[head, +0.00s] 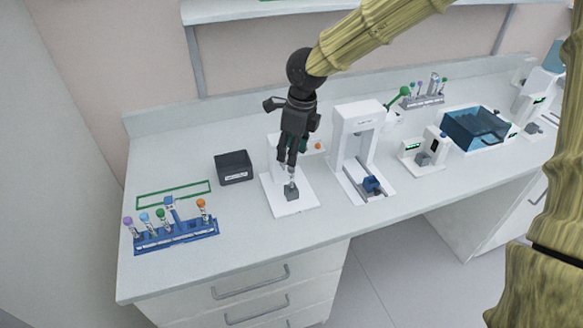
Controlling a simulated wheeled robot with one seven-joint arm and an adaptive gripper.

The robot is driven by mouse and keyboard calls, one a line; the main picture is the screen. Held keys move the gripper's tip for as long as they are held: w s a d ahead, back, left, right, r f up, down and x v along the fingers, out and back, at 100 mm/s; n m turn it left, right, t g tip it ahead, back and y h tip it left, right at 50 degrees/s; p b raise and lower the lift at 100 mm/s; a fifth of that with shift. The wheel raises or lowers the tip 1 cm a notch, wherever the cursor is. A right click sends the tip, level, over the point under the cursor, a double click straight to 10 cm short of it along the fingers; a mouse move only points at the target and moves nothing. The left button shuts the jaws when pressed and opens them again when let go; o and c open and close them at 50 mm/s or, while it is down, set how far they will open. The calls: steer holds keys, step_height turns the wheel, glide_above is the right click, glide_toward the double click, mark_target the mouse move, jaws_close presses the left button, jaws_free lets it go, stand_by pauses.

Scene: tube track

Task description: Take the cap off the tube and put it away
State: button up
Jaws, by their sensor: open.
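My gripper (287,168) is open and points down over a white station (305,202) on the bench. Right below its fingertips, a small grey holder block (292,194) stands on the station's base. A small part of a tube (291,182) shows at the top of the block, between it and the fingertips. The fingers cover most of the tube, and I cannot tell whether its cap is on or touched. A black open box (233,168) with a white label stands left of the station.
A blue rack (176,236) holds several tubes with purple, blue, green and orange caps at front left. A green outlined rectangle (174,194) lies behind it. A white device (355,140) stands close to the station's right. More instruments and a blue tank (474,129) stand farther right.

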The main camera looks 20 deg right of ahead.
mark_target(291, 170)
steer(key=shift+d+f, duration=0.1)
steer(key=shift+f, duration=0.3)
steer(key=shift+f+p, duration=1.05)
steer(key=shift+f, duration=1.25)
steer(key=shift+c, duration=0.2)
steer(key=c, duration=0.7)
